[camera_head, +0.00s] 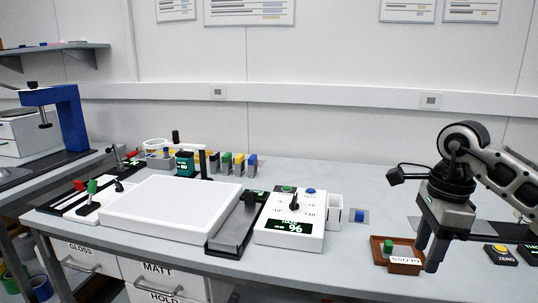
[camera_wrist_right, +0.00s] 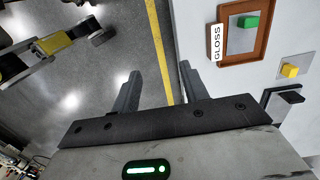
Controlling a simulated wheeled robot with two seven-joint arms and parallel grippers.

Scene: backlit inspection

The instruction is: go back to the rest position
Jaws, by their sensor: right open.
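My right gripper (camera_head: 427,262) is open and empty, pointing down at the right front of the bench, near the brown tray. In the right wrist view its two fingers (camera_wrist_right: 160,72) stand apart with only the floor between them. The brown tray (camera_head: 376,250) carries a GLOSS label and holds a plate with a green block (camera_head: 388,245); the tray also shows in the right wrist view (camera_wrist_right: 261,48), to the right of the fingers. My left gripper is not in the head view.
The bench (camera_head: 330,268) carries a white panel (camera_head: 170,208), a dial box (camera_head: 291,222) and several small coloured blocks behind. A yellow ZERO button (camera_head: 500,249) is right of the gripper. A blue-framed press (camera_head: 65,115) stands far left. Floor shows beyond the front edge.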

